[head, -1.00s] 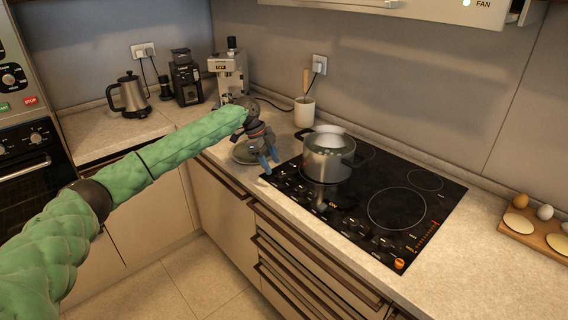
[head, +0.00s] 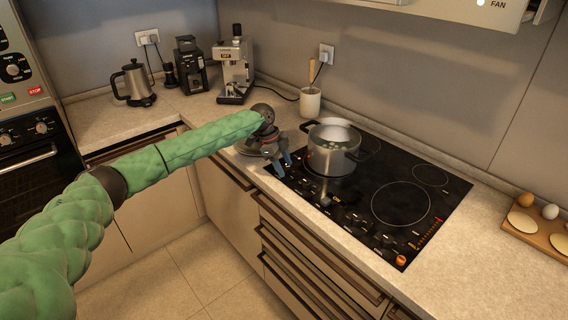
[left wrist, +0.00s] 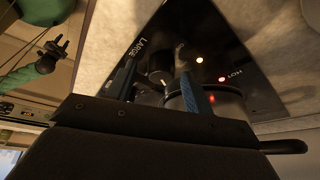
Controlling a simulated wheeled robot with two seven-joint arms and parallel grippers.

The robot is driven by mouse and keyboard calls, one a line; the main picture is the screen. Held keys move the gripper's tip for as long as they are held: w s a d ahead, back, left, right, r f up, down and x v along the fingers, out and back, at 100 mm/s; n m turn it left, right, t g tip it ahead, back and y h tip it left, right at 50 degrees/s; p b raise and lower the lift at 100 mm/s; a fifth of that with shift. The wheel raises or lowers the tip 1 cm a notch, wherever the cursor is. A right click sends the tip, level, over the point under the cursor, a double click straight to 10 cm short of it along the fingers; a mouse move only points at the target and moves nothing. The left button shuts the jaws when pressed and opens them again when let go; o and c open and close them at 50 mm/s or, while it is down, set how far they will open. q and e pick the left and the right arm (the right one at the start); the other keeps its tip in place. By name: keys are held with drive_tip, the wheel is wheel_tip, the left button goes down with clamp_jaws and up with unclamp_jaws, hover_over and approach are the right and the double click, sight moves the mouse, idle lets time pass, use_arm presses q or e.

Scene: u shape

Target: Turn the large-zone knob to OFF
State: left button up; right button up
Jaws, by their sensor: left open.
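The black cooktop (head: 345,205) has small dark knobs along its front edge, too small to read in the head view. In the left wrist view, a dark knob (left wrist: 160,78) with a pale mark stands by the printed word LARGE (left wrist: 137,47). My left gripper (head: 285,170) points down over the cooktop's left end, left of the pot. Its blue fingers (left wrist: 155,88) are open, and the knob shows between them. I cannot tell whether they touch it. The knob's setting is not readable. My right gripper is not in view.
A steel pot (head: 332,158) stands on the rear left burner, close to my left gripper; its side also shows in the wrist view (left wrist: 218,98). Red lights glow by the HOT label (left wrist: 236,75). A utensil crock (head: 310,102) stands behind. The front right burner (head: 401,204) is bare.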

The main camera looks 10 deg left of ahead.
use_arm(q)
drive_tip(key=shift+f, duration=0.25)
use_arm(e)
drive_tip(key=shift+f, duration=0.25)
use_arm(q)
drive_tip(key=c, duration=1)
